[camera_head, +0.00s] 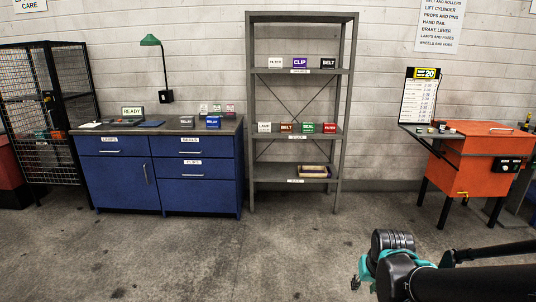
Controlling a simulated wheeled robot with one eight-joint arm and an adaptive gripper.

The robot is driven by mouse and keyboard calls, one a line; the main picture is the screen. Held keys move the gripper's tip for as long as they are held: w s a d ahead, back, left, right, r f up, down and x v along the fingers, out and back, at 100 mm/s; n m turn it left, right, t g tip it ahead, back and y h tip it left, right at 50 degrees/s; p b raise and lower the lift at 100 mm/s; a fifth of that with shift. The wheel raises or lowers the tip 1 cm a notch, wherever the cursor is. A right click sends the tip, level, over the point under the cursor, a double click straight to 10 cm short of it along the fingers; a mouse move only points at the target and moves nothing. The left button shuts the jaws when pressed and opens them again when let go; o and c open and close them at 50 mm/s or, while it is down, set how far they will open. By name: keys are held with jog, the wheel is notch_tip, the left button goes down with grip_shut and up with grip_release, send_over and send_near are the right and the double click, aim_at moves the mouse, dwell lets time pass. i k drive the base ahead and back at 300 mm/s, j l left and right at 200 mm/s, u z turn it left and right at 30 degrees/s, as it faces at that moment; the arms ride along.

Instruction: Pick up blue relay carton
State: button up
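A blue carton (213,122) with white lettering stands on the top of the blue cabinet, near its right end. It looks like the relay carton, but its lettering is too small to read surely. My gripper (361,277), with teal and black parts, is at the lower right, over the floor and far from the carton. Its fingers are small and partly hidden by my arm, so whether it is open or shut does not show. I see nothing held in it.
A dark carton (187,122) and several small cartons stand near the blue one. A grey shelf rack (250,150) holds more cartons. An orange cabinet (468,165) stands at right. The floor in front is clear.

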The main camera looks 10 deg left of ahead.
aim_at(211, 122)
jog(key=i+j+u, duration=0.1)
jog(key=i+j, duration=0.15)
jog(key=i, duration=0.15)
jog(key=i+j, duration=0.25)
jog(key=i, duration=0.15)
jog(key=i+j+u, duration=0.15)
jog(key=i, duration=0.25)
jog(key=i+j+u, duration=0.1)
jog(key=i+j, duration=0.15)
jog(key=i, duration=0.15)
